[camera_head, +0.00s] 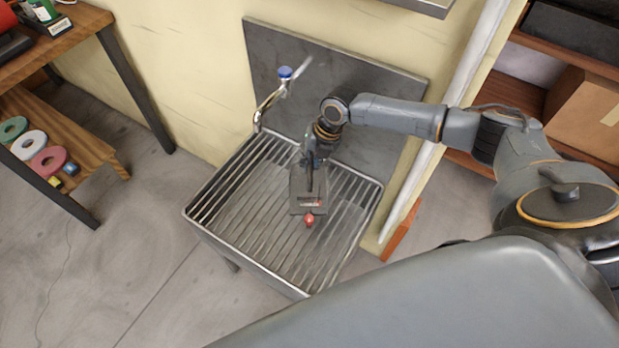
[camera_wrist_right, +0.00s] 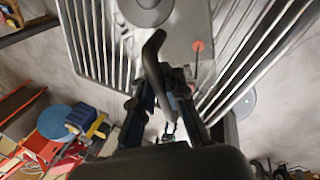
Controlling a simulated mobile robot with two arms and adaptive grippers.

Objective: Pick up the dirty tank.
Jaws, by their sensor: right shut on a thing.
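The tank (camera_head: 300,203) is a small grey box with a dark handle and a red knob at its near end. In the head view it is over the slatted rack of the metal sink (camera_head: 228,232); I cannot tell whether it touches the slats. My right gripper (camera_head: 312,165) reaches down from above and is shut on the tank's handle. In the right wrist view the dark handle (camera_wrist_right: 153,58) runs between the fingers (camera_wrist_right: 168,108), with the grey tank top (camera_wrist_right: 188,35) beyond. The fingers hide part of the tank. My left gripper is not in view.
A tap (camera_head: 265,105) with a blue top sticks out from the grey back panel (camera_head: 375,90) behind the rack. A wooden bench (camera_head: 75,30) with tape rolls on its lower shelf stands at left. Wooden shelves (camera_head: 500,75) with a box are at right. Floor at lower left is clear.

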